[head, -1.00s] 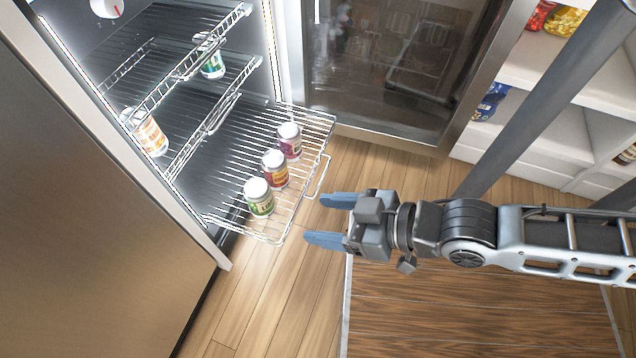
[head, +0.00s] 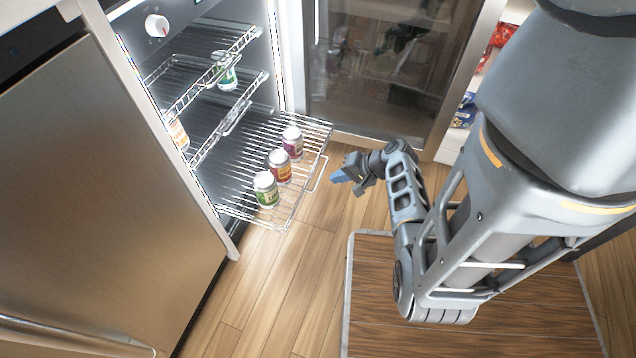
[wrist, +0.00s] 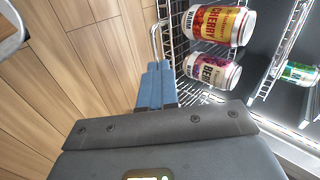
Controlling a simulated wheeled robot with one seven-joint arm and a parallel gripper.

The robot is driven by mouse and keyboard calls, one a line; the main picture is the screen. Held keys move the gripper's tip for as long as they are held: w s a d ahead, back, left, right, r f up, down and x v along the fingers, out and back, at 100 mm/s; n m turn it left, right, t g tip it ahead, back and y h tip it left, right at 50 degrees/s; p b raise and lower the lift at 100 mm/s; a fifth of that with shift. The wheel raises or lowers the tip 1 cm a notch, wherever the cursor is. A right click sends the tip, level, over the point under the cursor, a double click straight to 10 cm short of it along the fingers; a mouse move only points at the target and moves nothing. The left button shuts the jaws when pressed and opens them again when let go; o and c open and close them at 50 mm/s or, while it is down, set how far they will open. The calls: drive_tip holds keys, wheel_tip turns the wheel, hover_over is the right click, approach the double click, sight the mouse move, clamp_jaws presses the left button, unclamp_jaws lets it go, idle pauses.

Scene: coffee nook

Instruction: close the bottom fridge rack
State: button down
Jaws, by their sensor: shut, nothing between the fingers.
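The bottom fridge rack (head: 246,199) is a wire shelf pulled out of the lit fridge, with a wire handle (head: 320,174) on its front edge. Three cans stand on it: a green-labelled can (head: 266,190), a red and yellow can (head: 280,166) and a purple can (head: 292,142). My gripper (head: 338,177) is shut and empty, just in front of the handle. In the wrist view its blue fingers (wrist: 156,84) are together beside the rack's front wire (wrist: 157,42). I cannot tell whether they touch it. The cherry can (wrist: 217,24) and berry can (wrist: 211,71) show there.
Upper racks (head: 232,108) are inside the fridge, holding a green can (head: 224,72) and an orange-labelled can (head: 177,132). The open glass fridge door (head: 385,75) stands behind my arm. A steel front (head: 95,180) is at left. Wooden floor (head: 262,285) is clear in front.

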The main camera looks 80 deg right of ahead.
sight(309, 180)
drive_tip(key=shift+m+t, duration=0.3)
drive_tip(key=b+x, duration=0.1)
drive_tip(key=x, duration=0.2)
drive_tip(key=d+b+x, duration=0.1)
drive_tip(key=x, duration=0.2)
drive_tip(key=b+x, duration=0.2)
drive_tip(key=x, duration=0.1)
drive_tip(key=shift+d+r, duration=0.15)
drive_tip(key=shift+d, duration=0.05)
drive_tip(key=shift+w, duration=0.2)
